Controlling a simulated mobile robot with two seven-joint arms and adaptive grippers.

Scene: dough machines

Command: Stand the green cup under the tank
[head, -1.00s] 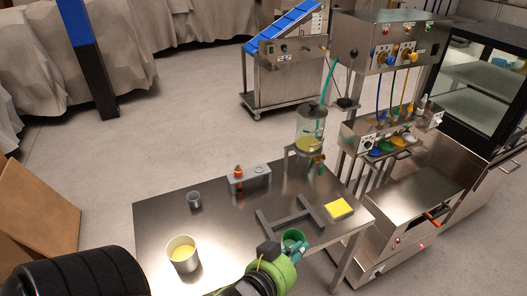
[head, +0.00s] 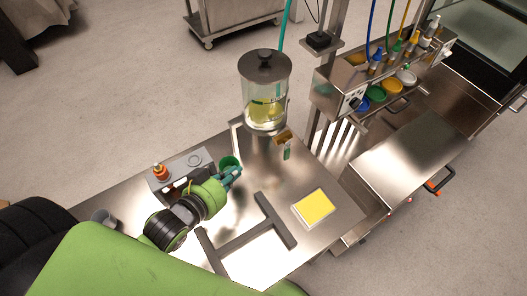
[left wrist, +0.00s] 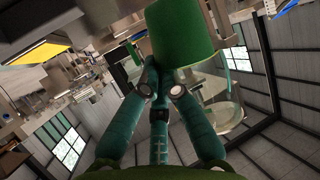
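The green cup (head: 229,163) is in my left gripper (head: 228,175), in front of and left of the tank, near the grey block. Its open top shows in the head view. In the left wrist view the green cup (left wrist: 185,32) is large, with the teal fingers (left wrist: 162,85) closed against it. The tank (head: 265,95) is a clear cylinder with a dark lid and yellow liquid, raised on a stand. Its tap (head: 284,142) is right of the cup, apart from it. I cannot tell the cup's height above the table. My right gripper is not in view.
A grey block (head: 186,165) with an orange-topped item stands left of the cup. A dark H-shaped frame (head: 250,237) and a yellow pad (head: 314,206) lie on the steel table (head: 335,180). A grey cup (head: 103,216) stands far left.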

